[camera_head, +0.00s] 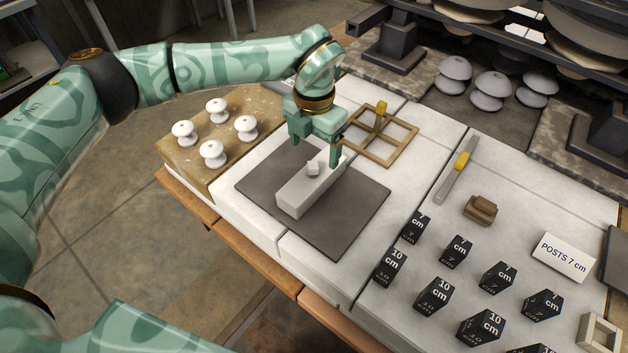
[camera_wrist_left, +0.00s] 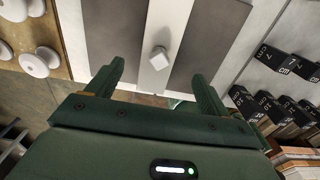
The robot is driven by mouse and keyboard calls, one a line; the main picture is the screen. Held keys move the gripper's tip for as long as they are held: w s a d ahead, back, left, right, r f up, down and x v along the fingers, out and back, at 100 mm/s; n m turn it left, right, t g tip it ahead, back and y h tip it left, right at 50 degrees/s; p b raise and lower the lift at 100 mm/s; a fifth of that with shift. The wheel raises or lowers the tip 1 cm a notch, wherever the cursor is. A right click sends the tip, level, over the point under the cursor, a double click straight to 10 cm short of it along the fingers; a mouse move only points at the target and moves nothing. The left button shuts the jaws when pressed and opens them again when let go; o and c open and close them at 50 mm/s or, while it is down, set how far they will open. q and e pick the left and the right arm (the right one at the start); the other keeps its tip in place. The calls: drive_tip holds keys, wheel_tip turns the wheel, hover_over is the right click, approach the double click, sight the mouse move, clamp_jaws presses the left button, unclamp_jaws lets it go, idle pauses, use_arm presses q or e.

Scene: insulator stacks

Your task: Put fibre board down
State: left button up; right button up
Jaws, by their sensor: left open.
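A long pale grey-white board (camera_head: 298,194) with a small white knob (camera_head: 312,169) on top lies on a dark grey mat (camera_head: 345,218); I take it for the fibre board. My left gripper (camera_head: 315,155) is open, its fingers pointing down just above the board near the knob. In the left wrist view the pale board (camera_wrist_left: 165,22) runs between the open fingers (camera_wrist_left: 157,75), with the knob (camera_wrist_left: 158,57) ahead of the gap. The fingers do not appear to touch the knob. My right gripper does not show.
Several white insulators (camera_head: 213,151) stand on a brown board (camera_head: 190,110) at the left. A wooden frame (camera_head: 380,152) lies behind the mat. A yellow-handled tool (camera_head: 456,172), a brown block (camera_head: 481,208), several black cubes (camera_head: 434,294) and a sign (camera_head: 563,257) lie right.

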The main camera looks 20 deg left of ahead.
sight(314, 164)
use_arm(q)
wheel_tip(314, 164, down, 5)
drive_tip(key=shift+f+b, duration=0.2)
drive_tip(key=shift+b, duration=0.35)
wheel_tip(314, 164, down, 5)
drive_tip(key=shift+s+a+f+b, duration=0.1)
drive_tip(key=shift+a+f+b, duration=0.1)
drive_tip(key=shift+b, duration=0.95)
drive_tip(key=shift+d+r, duration=0.1)
drive_tip(key=shift+r, duration=0.05)
drive_tip(key=c, duration=1.2)
drive_tip(key=shift+c, duration=0.2)
drive_tip(key=shift+r, duration=0.15)
